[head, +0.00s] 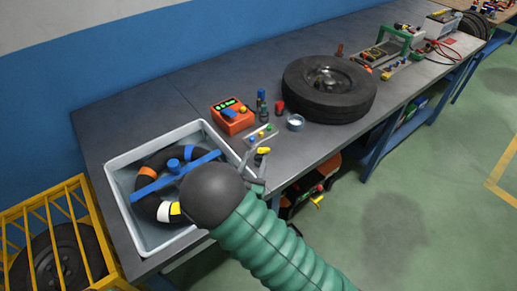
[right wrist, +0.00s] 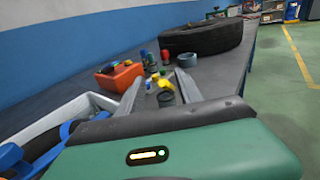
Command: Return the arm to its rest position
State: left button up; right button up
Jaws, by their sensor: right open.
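My right arm comes in from the bottom of the head view in a green ribbed sleeve with a dark round wrist. Its gripper (head: 262,150) is over the front edge of the grey workbench (head: 180,103), just right of the white bin. In the right wrist view, the gripper (right wrist: 160,78) has its two grey fingers spread apart, with nothing held between them. My left gripper is not in view.
The white bin (head: 112,160) holds a dark ring and a blue cross-shaped part. A yellow cage (head: 40,205) with a wheel is at lower left. Green floor (head: 430,170) is open at right.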

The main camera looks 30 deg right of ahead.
jog(key=s+d+f+m+g+y+p, duration=0.1)
jog(key=s+f+m+g+y, duration=0.1)
jog(key=s+m+g, duration=0.65)
jog(key=s+d+f+m+g+y, duration=0.15)
jog(key=s+m+g, duration=0.35)
jog(key=s, duration=0.7)
jog(key=s+a+f+m+y, duration=0.1)
jog(key=s+a+m+y, duration=0.1)
jog(key=a+m+y, duration=0.55)
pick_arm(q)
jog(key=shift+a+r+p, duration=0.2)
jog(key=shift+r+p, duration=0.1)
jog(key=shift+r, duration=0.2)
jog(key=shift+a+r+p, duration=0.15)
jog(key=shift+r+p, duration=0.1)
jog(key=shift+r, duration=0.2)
pick_arm(e)
jog(key=w+a+r+m+t+y, duration=0.1)
jog(key=w+a+r+m+t, duration=0.2)
jog(key=w+a+m+t, duration=0.1)
jog(key=shift+w+a+m+y, duration=0.45)
jog(key=shift+a+m, duration=0.35)
jog(key=shift+a, duration=0.4)
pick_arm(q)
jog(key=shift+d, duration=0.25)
pick_arm(e)
jog(key=shift+d, duration=0.2)
